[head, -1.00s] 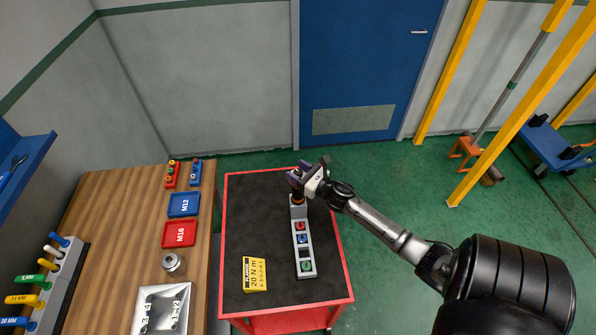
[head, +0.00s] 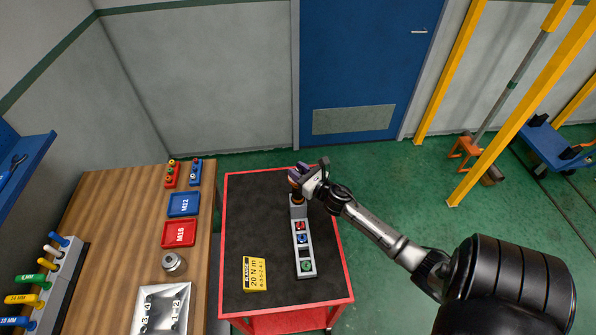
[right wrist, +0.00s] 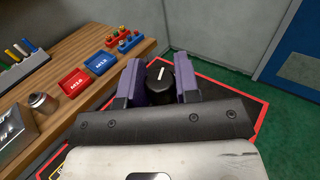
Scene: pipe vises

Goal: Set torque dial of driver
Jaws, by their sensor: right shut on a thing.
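The driver (head: 298,199) is at the far end of a grey rack (head: 303,240) on the cart. Its orange part shows below my gripper, and the rest is largely hidden. My right gripper (head: 297,177) is over the driver's top. In the right wrist view, its purple fingers (right wrist: 160,80) are shut on a black round dial (right wrist: 160,87) with a white pointer line. The line points up and slightly right in that view. A yellow card (head: 254,274) reading "FLANGE 20 N m" with a row of digits lies on the cart. My left gripper is not in view.
The cart (head: 345,270) has a red rim and black top, mostly clear on its left. The rack holds red, blue and green pieces. The wooden bench (head: 120,220) at left carries a red M16 tray (head: 179,234), a blue M12 tray (head: 184,204) and a metal tray (head: 160,292).

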